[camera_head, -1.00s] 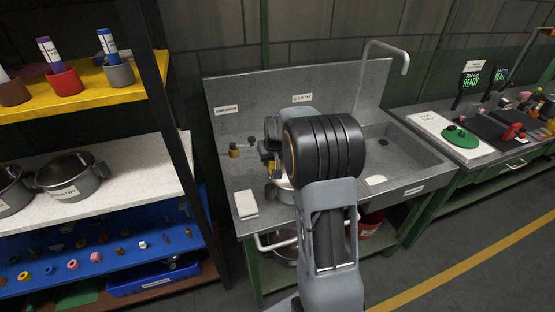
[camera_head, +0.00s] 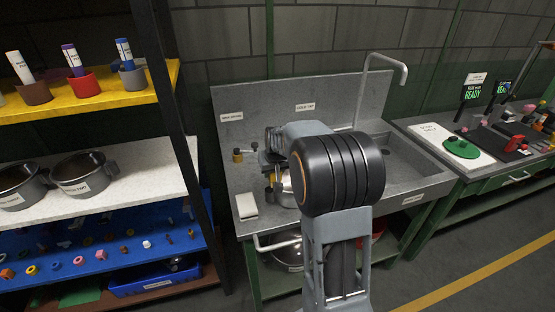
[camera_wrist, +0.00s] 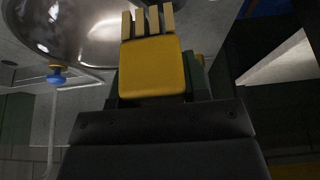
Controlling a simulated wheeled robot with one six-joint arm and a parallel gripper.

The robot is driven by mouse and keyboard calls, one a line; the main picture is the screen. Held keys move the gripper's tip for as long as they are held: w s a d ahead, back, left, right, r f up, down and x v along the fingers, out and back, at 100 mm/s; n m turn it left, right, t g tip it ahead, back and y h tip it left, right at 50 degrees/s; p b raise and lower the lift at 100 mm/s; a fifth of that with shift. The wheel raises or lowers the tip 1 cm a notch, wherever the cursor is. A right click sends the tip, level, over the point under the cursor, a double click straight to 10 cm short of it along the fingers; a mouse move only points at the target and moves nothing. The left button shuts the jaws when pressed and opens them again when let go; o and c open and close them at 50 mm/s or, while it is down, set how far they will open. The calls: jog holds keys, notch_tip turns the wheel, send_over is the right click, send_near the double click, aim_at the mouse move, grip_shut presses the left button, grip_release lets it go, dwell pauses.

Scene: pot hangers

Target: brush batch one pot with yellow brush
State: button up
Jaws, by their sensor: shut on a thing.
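In the wrist view, my gripper (camera_wrist: 155,90) is shut on the yellow brush (camera_wrist: 150,68), a yellow block with pale tan bristles pointing away from me. A shiny metal pot (camera_wrist: 85,28) lies just left of the bristles; I cannot tell whether they touch it. In the head view, the pot (camera_head: 287,196) stands on the left part of the sink counter, partly hidden by my arm. My gripper (camera_head: 268,165) is mostly hidden there behind my wrist, beside the pot.
The sink basin (camera_head: 405,165) with a tall tap (camera_head: 402,72) is right of my arm. A pale block (camera_head: 246,205) lies at the counter's front left. A shelf with labelled pots (camera_head: 82,178) stands at left. A bench with a green disc (camera_head: 461,148) is at right.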

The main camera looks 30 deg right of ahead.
notch_tip(320, 180, up, 3)
jog(key=shift+s+d+f+p, duration=0.1)
jog(key=shift+f+p, duration=0.05)
jog(key=shift+p, duration=0.6)
jog(key=shift+r+p, duration=0.95)
jog(key=shift+r, duration=0.5)
jog(key=shift+r+p, duration=1.95)
jog(key=shift+r, duration=1.05)
